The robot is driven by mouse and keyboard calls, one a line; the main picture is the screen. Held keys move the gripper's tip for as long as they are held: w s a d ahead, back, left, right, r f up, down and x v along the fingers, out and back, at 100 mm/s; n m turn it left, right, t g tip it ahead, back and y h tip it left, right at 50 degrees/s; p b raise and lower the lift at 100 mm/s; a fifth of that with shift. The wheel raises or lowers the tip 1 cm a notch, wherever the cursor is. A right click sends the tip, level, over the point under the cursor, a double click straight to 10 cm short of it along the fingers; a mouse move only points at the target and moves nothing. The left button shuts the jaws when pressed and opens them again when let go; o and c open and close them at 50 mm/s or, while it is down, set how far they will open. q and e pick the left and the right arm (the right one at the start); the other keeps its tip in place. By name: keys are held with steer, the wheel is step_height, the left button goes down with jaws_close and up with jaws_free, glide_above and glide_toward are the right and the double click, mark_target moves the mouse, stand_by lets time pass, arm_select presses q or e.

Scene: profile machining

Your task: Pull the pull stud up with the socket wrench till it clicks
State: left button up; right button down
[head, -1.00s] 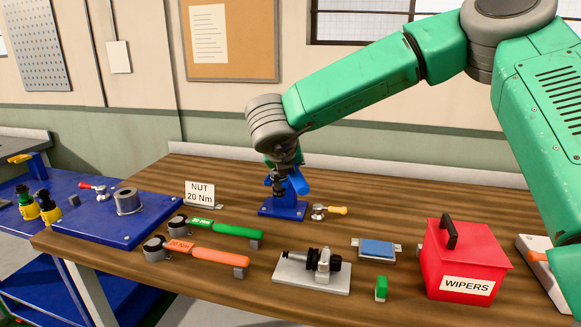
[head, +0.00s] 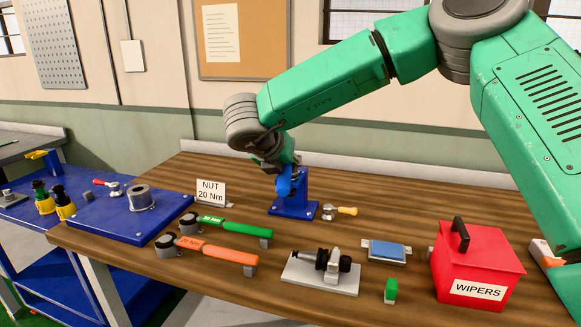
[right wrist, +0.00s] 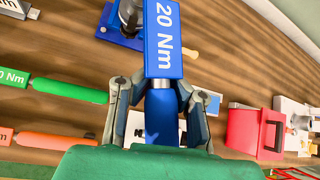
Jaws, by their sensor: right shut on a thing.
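My right gripper (right wrist: 160,105) is shut on the blue handle (right wrist: 162,115) of a socket wrench. The wrench's flat blue part reads "20 Nm" (right wrist: 164,38) and runs out of the top of the right wrist view. Its head is not visible there. In the head view my right gripper (head: 272,163) is above a blue fixture (head: 292,210) on the bench, with a blue part of the wrench (head: 285,183) below it. A dark and grey holder (right wrist: 131,14) stands in the fixture. I cannot make out the pull stud. My left gripper is out of view.
Green (head: 232,226) and orange (head: 226,253) torque wrenches lie left of centre. A tool holder on a pale plate (head: 310,282), a blue pad (head: 387,249), a green block (head: 390,291) and a red WIPERS box (head: 478,265) stand in front. A yellow-handled tool (head: 345,211) lies beside the fixture.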

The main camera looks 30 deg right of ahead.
steer(key=shift+w+a+r+m+g+h+p, duration=0.1)
steer(key=shift+w+a+r+m+g+p, duration=0.15)
steer(key=shift+r, duration=0.2)
steer(key=shift+w+a+r+m+g+h+p, duration=0.1)
steer(key=shift+a+r+m+g+p, duration=0.15)
steer(key=shift+r+p, duration=0.2)
steer(key=shift+w+a+r+m+g+h+p, duration=0.15)
steer(key=shift+r+m+p, duration=0.15)
steer(key=shift+r, duration=0.2)
steer(key=shift+r+p, duration=1.05)
steer(key=shift+r, duration=1)
steer(key=shift+f, duration=0.1)
